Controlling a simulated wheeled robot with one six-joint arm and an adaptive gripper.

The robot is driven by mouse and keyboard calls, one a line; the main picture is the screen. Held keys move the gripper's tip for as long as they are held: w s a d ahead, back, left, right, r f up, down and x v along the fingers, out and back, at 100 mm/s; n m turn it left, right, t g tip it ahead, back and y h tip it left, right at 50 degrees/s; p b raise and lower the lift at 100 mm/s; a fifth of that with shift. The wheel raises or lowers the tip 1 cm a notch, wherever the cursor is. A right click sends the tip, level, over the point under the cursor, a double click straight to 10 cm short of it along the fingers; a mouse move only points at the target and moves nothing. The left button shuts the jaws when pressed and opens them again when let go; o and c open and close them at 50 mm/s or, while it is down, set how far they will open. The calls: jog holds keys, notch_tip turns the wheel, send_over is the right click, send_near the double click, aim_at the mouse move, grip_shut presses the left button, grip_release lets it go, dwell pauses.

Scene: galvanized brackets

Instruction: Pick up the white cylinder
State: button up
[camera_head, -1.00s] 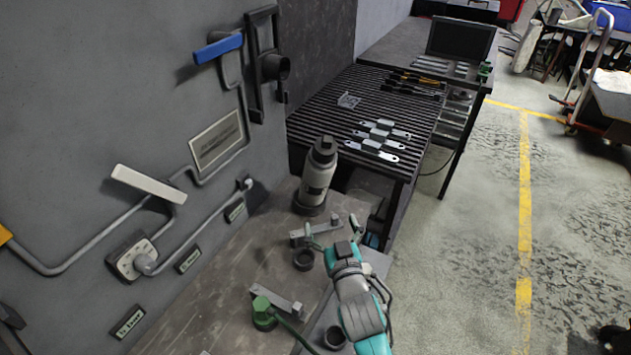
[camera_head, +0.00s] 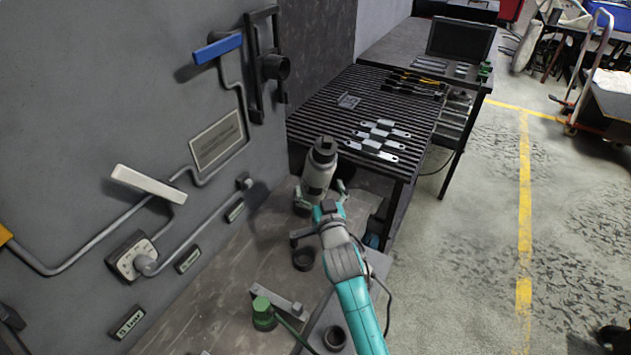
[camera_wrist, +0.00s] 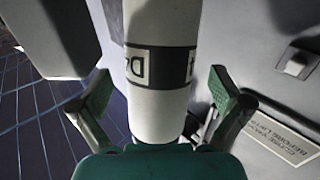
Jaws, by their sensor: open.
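A small dark ring (camera_head: 303,259) and a green fitting (camera_head: 263,314) lie on the bench (camera_head: 225,290). The wall has pipes, a white handle (camera_head: 148,183) and a blue handle (camera_head: 218,48). A slatted table (camera_head: 330,115) with metal brackets (camera_head: 378,140) stands behind.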

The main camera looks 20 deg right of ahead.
jog(key=shift+w, duration=0.95)
jog(key=c, duration=1.5)
jog(key=shift+r, duration=0.2)
jog(key=shift+c, duration=1.1)
jog(key=shift+r, duration=0.15)
